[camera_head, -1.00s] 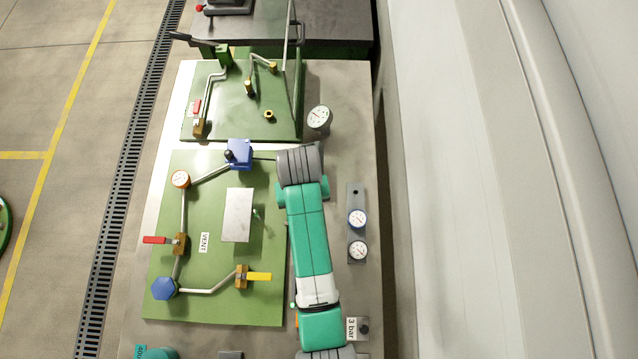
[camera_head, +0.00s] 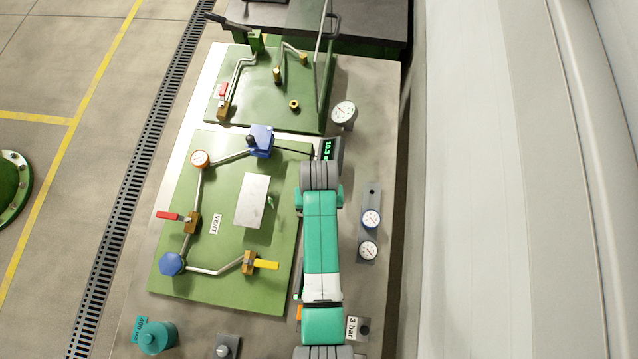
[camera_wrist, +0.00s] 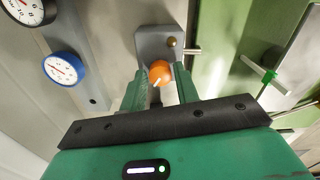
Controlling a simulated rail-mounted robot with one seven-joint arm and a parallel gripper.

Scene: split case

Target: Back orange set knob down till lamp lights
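The orange set knob (camera_wrist: 160,72) shows in the wrist view on a grey bracket (camera_wrist: 154,43). My gripper (camera_wrist: 159,76) is open, with one green finger on each side of the knob; whether either finger touches it I cannot tell. A small brownish round part (camera_wrist: 172,42) sits on the bracket just beyond the knob; I cannot tell whether it is the lamp, and it shows no glow. In the head view my arm hides the knob and the gripper.
Two dial gauges, one blue-rimmed (camera_wrist: 62,68) and one dark-rimmed (camera_wrist: 30,10), stand beside the bracket.

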